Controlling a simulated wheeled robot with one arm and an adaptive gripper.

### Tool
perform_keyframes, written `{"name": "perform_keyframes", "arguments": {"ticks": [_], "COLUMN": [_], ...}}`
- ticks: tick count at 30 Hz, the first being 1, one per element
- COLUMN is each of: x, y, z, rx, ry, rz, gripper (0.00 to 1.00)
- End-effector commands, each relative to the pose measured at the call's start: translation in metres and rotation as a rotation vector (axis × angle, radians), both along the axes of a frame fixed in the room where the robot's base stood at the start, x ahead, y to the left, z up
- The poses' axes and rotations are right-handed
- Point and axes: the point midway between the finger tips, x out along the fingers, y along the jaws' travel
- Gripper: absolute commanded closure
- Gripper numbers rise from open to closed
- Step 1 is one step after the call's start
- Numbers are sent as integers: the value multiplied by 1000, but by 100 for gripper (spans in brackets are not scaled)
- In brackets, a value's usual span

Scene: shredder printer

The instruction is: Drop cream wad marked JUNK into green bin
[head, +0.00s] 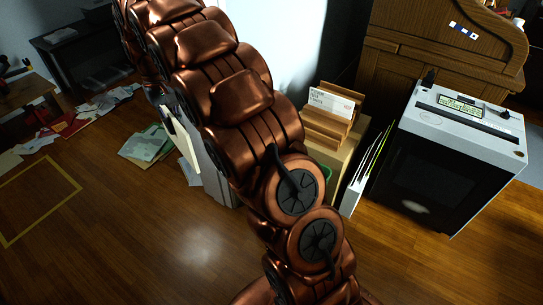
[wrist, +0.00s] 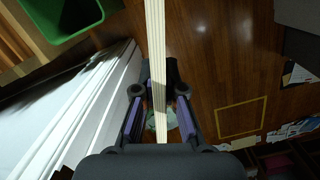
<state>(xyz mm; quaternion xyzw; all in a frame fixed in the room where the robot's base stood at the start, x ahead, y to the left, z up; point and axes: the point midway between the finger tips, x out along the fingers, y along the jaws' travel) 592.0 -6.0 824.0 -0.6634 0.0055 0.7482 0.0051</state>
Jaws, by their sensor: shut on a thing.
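My gripper (wrist: 160,92) is shut on a cream wad (wrist: 156,40), which stands edge-on between the two fingers in the wrist view as a thin layered strip. No JUNK mark shows on that edge. The green bin (wrist: 78,31) is at the upper left of the wrist view, open at the top and apart from the wad. In the head view only a small green part of the bin (head: 327,173) shows beside my arm. My arm fills the middle of the head view, and I cannot clearly make out the gripper there.
A white casing (wrist: 85,105) stands close left of my gripper in the wrist view. A wooden letter rack (head: 332,120) and a black-and-white machine (head: 455,155) stand right of my arm. Loose papers (head: 150,145) lie left. A yellow floor outline (head: 38,195) encloses clear floor.

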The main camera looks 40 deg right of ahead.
Motion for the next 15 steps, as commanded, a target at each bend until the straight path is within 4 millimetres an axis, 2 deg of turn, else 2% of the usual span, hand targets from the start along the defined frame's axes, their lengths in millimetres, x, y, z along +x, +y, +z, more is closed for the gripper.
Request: {"name": "perform_keyframes", "arguments": {"ticks": [5, 15], "x": [4, 5], "y": [-36, -137], "z": [-26, -97], "rx": [-5, -10], "ry": [5, 0], "rz": [-85, -332], "gripper": [100, 100]}}
